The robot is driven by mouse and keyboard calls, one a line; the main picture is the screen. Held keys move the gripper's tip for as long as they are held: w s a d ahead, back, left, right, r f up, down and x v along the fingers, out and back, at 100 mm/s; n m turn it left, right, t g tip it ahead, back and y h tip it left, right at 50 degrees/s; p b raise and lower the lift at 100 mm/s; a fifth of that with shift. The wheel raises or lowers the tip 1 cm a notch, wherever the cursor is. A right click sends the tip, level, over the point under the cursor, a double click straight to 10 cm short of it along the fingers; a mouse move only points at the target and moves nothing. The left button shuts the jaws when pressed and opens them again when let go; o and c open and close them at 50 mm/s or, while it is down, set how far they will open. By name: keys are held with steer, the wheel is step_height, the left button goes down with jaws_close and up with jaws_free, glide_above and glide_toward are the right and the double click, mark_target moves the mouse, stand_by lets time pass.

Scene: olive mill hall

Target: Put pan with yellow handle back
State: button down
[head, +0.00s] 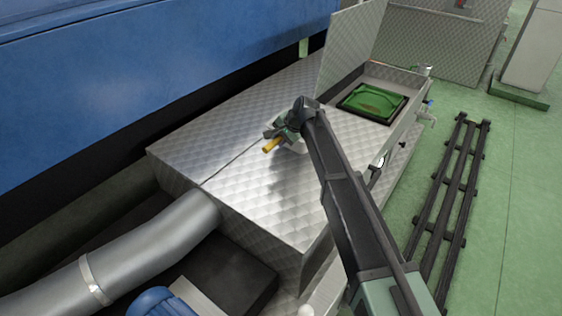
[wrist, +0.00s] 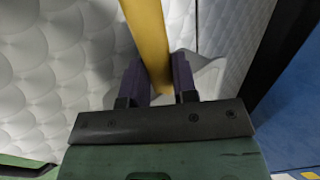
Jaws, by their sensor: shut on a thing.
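The pan's yellow handle (head: 272,145) shows in the head view at my gripper (head: 288,132), above the quilted metal cover. My gripper is shut on the handle. In the wrist view the yellow handle (wrist: 148,40) runs between the two dark fingers of my gripper (wrist: 160,82). A pale, curved part, likely the pan's body (wrist: 205,78), shows just behind the fingers. Most of the pan is hidden by my gripper and arm. I cannot tell whether the pan touches the cover.
A raised lid (head: 348,42) stands beside an open metal basin with a green tray (head: 372,102). A blue machine wall (head: 150,75) bounds the left. A grey pipe (head: 140,250) lies at the lower left. A dark slatted rack (head: 450,195) is on the floor at right. The quilted metal cover (head: 215,150) has bare room.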

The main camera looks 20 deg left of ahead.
step_height(320, 180, down, 5)
steer(key=b, duration=0.4)
steer(key=shift+r, duration=0.5)
steer(key=c, duration=0.9)
jaws_free()
steer(key=shift+r, duration=0.25)
steer(key=p+v, duration=1)
steer(key=v, duration=0.1)
steer(key=shift+d+r, duration=0.15)
steer(key=shift+d, duration=0.15)
